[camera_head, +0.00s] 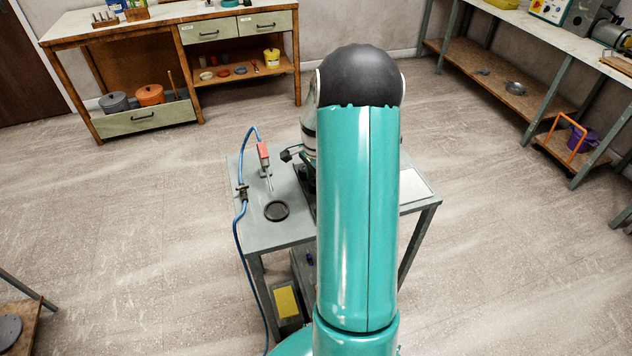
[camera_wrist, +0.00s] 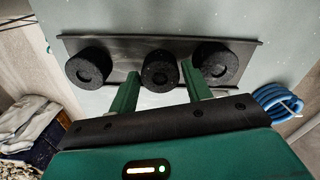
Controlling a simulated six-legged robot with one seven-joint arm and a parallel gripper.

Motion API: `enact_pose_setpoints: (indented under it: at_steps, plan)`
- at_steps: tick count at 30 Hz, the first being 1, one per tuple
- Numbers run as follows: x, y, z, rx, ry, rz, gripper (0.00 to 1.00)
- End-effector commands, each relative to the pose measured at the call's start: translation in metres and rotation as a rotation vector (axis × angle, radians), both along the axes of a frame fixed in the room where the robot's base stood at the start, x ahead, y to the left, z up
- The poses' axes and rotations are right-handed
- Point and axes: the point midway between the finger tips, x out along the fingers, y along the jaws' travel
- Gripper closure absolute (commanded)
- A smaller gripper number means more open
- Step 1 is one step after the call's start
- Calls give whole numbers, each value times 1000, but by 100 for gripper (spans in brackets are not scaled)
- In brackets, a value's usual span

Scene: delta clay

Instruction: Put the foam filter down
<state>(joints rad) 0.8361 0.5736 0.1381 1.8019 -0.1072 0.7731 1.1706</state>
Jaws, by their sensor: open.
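Three black foam filters with round holes stand in a row on a dark, shallow tray (camera_wrist: 115,47) in the wrist view: a left one (camera_wrist: 88,67), a middle one (camera_wrist: 159,68) and a right one (camera_wrist: 216,62). My gripper (camera_wrist: 160,72) is open. Its two green fingers are on either side of the middle filter, with a gap showing around it, and their tips are close to it. The filter appears to rest on the tray. In the head view my teal arm hides the gripper and the filters.
The grey table (camera_head: 250,233) bears a black disc (camera_head: 277,211) and a red-topped tool (camera_head: 264,155) with a blue hose (camera_head: 241,214). A coiled blue hose (camera_wrist: 278,101) lies right in the wrist view. Benches stand at the back; the floor around is open.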

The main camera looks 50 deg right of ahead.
Motion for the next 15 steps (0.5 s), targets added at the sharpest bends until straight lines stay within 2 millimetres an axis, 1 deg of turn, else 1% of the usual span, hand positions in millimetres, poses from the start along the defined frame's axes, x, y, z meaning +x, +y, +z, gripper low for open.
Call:
enact_pose_setpoints:
  at_steps: [9, 12, 15]
  plan:
    - [1, 0, 68, -4, -3, 1, 51]
    - [1, 0, 87, -3, -4, 2, 51]
    - [0, 0, 100, -3, -2, 1, 51]
